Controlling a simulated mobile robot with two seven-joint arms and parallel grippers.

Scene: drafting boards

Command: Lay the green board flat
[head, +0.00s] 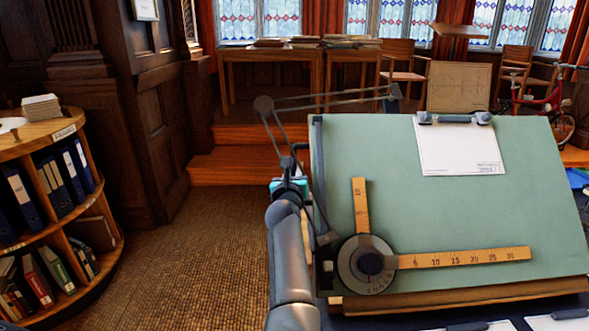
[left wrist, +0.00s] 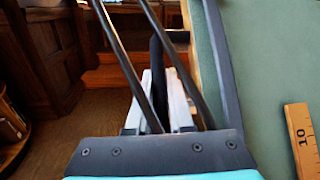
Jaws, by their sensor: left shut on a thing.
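The green board (head: 450,215) is a large drafting board, tilted with its far edge raised. Its left part also shows in the left wrist view (left wrist: 270,60). A drafting machine with a round dark head (head: 366,264) and two wooden rulers lies on it. My left gripper (head: 289,168) is beside the board's left edge. In the left wrist view its pale fingers (left wrist: 158,105) are shut on an upright dark bar (left wrist: 156,60) next to the board. The drafting machine's thin arms partly cover the grip. My right gripper is not in view.
A white sheet (head: 458,148) is clipped at the board's top edge. A rounded bookshelf (head: 62,135) with binders stands at the left. Carpeted floor (head: 190,255) lies clear between it and the board. Wooden steps (head: 230,168), tables and chairs are behind.

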